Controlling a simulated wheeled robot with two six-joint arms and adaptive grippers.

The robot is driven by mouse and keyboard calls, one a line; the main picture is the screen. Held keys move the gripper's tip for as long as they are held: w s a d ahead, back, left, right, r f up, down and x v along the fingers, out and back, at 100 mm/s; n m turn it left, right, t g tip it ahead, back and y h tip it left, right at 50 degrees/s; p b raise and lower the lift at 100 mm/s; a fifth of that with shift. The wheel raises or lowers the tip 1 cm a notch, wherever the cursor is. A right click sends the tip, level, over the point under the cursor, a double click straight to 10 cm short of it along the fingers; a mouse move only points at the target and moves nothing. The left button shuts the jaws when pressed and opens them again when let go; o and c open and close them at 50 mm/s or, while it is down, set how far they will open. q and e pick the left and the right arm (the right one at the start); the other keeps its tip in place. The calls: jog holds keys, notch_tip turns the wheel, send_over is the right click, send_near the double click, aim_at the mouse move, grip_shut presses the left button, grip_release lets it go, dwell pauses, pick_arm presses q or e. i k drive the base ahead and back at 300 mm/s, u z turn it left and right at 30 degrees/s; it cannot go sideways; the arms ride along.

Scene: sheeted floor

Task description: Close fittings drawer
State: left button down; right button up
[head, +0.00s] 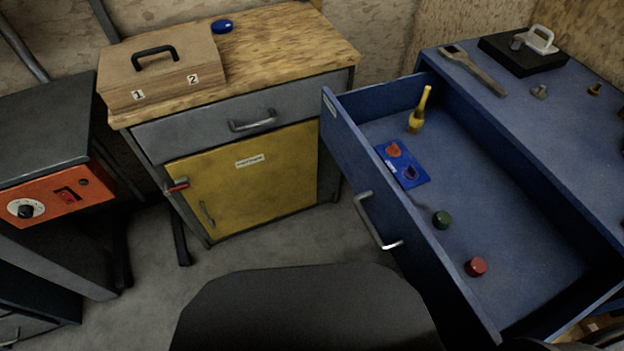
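A blue drawer (480,200) stands pulled out of a blue cabinet (530,110) at the right. Its front panel faces left and carries a silver bar handle (378,222). Inside lie a yellow screwdriver-like tool (419,112), a blue card (411,174) with small orange and dark pieces on it, a green knob-like piece (443,219) and a red one (476,267). Neither of my grippers can be made out in the head view.
A wooden-topped cabinet (290,45) with a closed grey drawer (205,130) and yellow door (255,180) stands at centre left, bearing a wooden case (180,75). A wrench (472,70) lies on the blue top. Grey floor (250,250) is clear between.

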aim_at(549, 267)
jog(key=u, duration=0.05)
jog(key=k, duration=0.9)
jog(key=z, duration=1.15)
jog(key=i, duration=0.5)
jog(key=u, duration=0.05)
